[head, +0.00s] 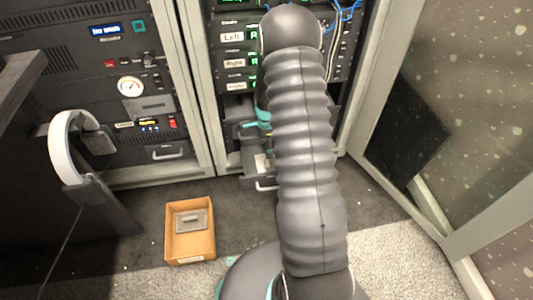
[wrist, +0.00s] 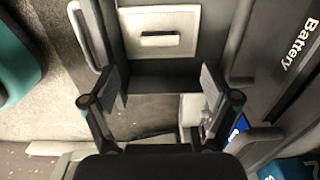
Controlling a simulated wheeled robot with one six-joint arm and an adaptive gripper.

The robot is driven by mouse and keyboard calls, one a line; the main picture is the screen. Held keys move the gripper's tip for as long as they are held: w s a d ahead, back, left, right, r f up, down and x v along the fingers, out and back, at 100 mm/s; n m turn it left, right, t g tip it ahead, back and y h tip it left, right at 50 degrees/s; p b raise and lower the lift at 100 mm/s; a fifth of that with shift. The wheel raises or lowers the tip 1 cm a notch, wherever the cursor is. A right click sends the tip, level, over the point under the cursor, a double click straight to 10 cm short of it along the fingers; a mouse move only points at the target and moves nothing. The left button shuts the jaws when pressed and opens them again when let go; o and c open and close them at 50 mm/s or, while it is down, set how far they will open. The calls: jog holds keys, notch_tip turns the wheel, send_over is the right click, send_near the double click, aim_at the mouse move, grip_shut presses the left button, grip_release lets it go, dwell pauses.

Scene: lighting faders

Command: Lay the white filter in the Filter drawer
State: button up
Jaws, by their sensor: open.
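The white filter (wrist: 160,22) is a flat pale plate with a small raised tab (wrist: 160,39). In the wrist view it lies at the top, inside a dark open drawer (wrist: 175,76). A pale piece also shows low in the rack in the head view (head: 262,163), partly behind my arm. My gripper (wrist: 163,82) is open and empty, its two fingers well apart. The filter is beyond the fingertips, and no finger appears to touch it. The drawer's own label is not readable. In the head view my arm hides most of the gripper.
A Battery label (wrist: 301,47) marks a dark panel at right in the wrist view. An orange-brown box (head: 190,252) with a grey plate (head: 192,221) inside stands on the floor. An open rack door (head: 455,130) is at right. A black stand with a white headband (head: 75,130) is left.

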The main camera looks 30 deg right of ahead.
jog(key=s+a+r+n+t, duration=0.1)
jog(key=s+a+r+n, duration=0.2)
jog(key=r, duration=0.6)
jog(key=s+a+r+n+t, duration=0.1)
jog(key=s+a+r+n, duration=0.15)
jog(key=r, duration=0.65)
jog(key=s+a+r+n+t, duration=0.1)
jog(key=s+a+r+n, duration=0.2)
jog(key=r, duration=0.5)
jog(key=s+a+r+n+t, duration=0.1)
jog(key=s+a+r+n, duration=0.1)
jog(key=s, duration=0.4)
jog(key=s+a+r+n, duration=0.3)
jog(key=s+r+n, duration=0.2)
jog(key=s+n, duration=0.1)
jog(key=s+a+r+n+t, duration=0.1)
jog(key=s+a+r+n, duration=0.2)
jog(key=s, duration=0.4)
jog(key=shift+s+r+n+t, duration=0.35)
jog(key=shift+r+n, duration=0.1)
jog(key=shift+n, duration=0.4)
jog(key=shift+a, duration=0.1)
